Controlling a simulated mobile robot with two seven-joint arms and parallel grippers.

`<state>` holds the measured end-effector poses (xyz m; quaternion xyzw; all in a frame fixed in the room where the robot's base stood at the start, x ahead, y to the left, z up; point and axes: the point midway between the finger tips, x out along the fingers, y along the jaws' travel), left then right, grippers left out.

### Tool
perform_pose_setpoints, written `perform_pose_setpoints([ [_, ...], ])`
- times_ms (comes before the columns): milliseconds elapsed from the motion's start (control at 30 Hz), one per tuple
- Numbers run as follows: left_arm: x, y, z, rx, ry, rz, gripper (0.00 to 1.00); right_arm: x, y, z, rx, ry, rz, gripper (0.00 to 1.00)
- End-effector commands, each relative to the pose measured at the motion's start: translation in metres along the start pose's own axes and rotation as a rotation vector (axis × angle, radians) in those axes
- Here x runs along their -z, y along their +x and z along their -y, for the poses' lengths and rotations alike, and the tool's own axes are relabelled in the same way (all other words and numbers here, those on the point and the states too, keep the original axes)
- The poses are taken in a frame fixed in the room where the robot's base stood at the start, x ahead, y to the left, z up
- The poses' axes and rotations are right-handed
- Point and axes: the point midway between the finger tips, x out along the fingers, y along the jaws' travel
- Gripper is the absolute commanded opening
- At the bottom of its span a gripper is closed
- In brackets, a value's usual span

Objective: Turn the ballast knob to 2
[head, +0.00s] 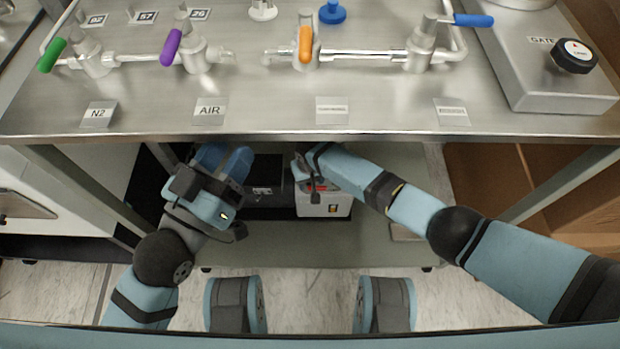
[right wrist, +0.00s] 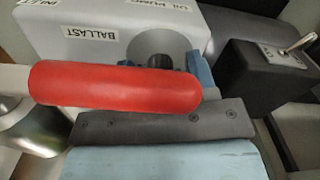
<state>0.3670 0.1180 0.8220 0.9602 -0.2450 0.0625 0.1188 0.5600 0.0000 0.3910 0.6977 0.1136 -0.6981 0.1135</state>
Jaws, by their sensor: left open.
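The white pump (head: 323,204) stands on the low shelf under the steel bench. Its "BALLAST" label (right wrist: 98,45) shows in the right wrist view, beside a round recess. The dark ballast knob (right wrist: 160,62) is in that recess, mostly hidden by the red handle (right wrist: 115,88) in front. My right gripper (head: 304,167) is at the pump's top. In the right wrist view its blue fingertips (right wrist: 167,68) are apart, one on each side of the knob; I see no clear contact. My left gripper (head: 224,163) is open and empty, left of the pump under the bench edge.
The steel bench top (head: 270,115) overhangs both grippers, with coloured valve handles above. A dark block with a switch (right wrist: 265,70) adjoins the pump. Bench legs (head: 80,190) stand on both sides. A cardboard box (head: 570,185) is at the right.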

Motion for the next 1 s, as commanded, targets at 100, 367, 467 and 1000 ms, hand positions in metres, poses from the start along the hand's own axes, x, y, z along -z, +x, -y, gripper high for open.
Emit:
perform_pose_setpoints([
  [100,0.001,0.0,0.0,0.0,0.0,0.0,0.43,0.0,-0.002,0.0,0.0,0.0,0.0,0.53],
  [367,0.01,0.002,0.005,0.027,0.027,0.033,0.43,0.0,-0.042,0.0,0.001,-0.001,-0.002,0.53],
  [467,-0.024,-0.01,0.02,0.089,0.033,0.181,0.43,0.0,-0.067,0.0,0.002,-0.001,-0.001,0.53],
  [1000,-0.075,-0.042,0.046,0.184,0.067,0.469,0.43,0.0,-0.138,0.0,0.0,0.001,0.001,0.53],
])
